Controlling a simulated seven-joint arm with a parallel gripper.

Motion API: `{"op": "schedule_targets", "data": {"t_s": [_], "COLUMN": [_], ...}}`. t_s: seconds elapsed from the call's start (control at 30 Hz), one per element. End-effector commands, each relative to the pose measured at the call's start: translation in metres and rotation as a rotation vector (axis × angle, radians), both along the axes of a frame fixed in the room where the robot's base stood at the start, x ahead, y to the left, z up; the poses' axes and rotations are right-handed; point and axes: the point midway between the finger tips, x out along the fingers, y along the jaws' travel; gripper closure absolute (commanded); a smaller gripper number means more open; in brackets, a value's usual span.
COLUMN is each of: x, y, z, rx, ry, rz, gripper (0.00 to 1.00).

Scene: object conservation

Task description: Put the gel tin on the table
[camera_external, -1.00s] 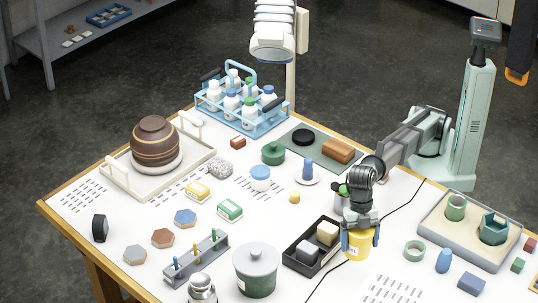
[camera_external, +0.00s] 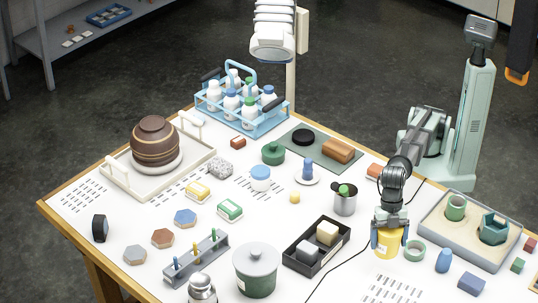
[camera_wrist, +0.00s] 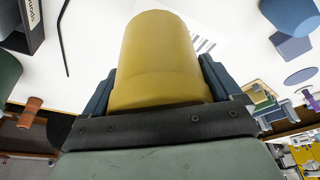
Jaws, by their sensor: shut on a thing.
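The gel tin, which I take to be the yellow cylinder (camera_external: 386,247), is between the fingers of my gripper (camera_external: 388,237). My gripper points down and is shut on it, with one finger on each side. In the wrist view the tin (camera_wrist: 160,55) fills the middle between the two dark blue fingers. The tin looks upright, at the right part of the white table (camera_external: 330,278). I cannot tell whether its base touches the table or hangs slightly above it.
A green ring (camera_external: 414,251) is close to the tin's right. A tray (camera_external: 440,238) with green vessels and a blue oval piece (camera_external: 443,260) lie further right. A black box (camera_external: 318,262) with two blocks and a metal cup (camera_external: 345,203) are to the left. A dark cable crosses the table.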

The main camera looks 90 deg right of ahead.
Motion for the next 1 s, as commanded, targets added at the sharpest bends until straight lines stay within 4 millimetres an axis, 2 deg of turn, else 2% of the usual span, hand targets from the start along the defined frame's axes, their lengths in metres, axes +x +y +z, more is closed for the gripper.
{"op": "schedule_targets", "data": {"t_s": [0.4,0.57,0.8,1.0], "x": [0.000,0.000,0.000,0.000], "y": [-0.001,0.000,-0.001,0.000], "z": [-0.055,-0.065,-0.093,-0.096], "rx": [0.000,0.001,0.000,0.002], "ry": [0.000,0.000,0.000,-0.001], "rz": [0.001,0.001,0.001,0.001], "gripper": [0.59,0.59,0.59,0.59]}}
